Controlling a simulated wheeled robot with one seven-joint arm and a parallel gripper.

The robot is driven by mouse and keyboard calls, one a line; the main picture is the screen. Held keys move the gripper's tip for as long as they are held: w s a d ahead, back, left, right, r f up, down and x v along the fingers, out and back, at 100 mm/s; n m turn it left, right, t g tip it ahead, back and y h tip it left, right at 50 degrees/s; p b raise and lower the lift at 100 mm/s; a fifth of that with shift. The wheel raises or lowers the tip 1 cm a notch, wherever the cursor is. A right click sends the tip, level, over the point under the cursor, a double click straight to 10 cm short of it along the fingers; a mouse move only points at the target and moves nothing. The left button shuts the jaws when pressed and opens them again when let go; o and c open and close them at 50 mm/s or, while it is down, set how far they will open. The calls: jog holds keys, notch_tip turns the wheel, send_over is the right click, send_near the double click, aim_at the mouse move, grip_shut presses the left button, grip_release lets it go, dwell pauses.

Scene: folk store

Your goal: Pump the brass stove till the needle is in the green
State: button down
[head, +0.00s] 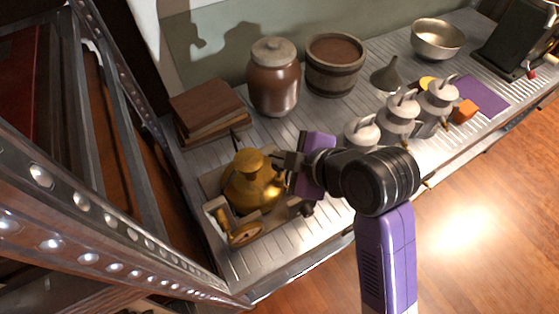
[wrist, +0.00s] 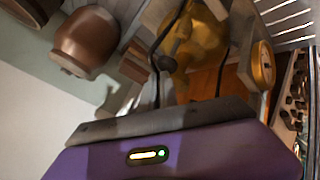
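The brass stove (head: 252,184) has a rounded tank and stands in a shallow pale tray (head: 218,205) at the left end of the counter. A small round brass-rimmed part (head: 244,233) is at the tray's front; a round brass part also shows in the wrist view (wrist: 262,65). I cannot read a needle or green zone in either view. My gripper (head: 287,166) is close against the right side of the stove. The wrist view shows the brass tank (wrist: 203,50) just ahead, with a dark rod-like part before it.
Stacked brown books (head: 207,107), a lidded brown jar (head: 273,77) and a wooden tub (head: 335,65) stand behind. Several white lidded pots (head: 400,115), a funnel (head: 386,75) and a metal bowl (head: 438,38) are to the right. A metal frame (head: 110,215) fills the left side.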

jog(key=shift+g, duration=0.3)
jog(key=shift+s+d+f+b, duration=0.15)
jog(key=shift+f+b, duration=0.25)
jog(key=shift+f, duration=0.8)
jog(key=shift+s+a+f+b, duration=0.1)
jog(key=shift+f+b, duration=0.25)
jog(key=shift+f, duration=0.8)
jog(key=shift+d+r+p, duration=0.1)
jog(key=shift+r+p, duration=0.55)
jog(key=shift+p, duration=0.05)
jog(key=r+p, duration=0.4)
jog(key=shift+w+r, duration=0.1)
jog(key=shift+w, duration=0.3)
jog(key=shift+r+p, duration=0.45)
jog(key=shift+r, duration=0.15)
jog(key=shift+r, duration=0.15)
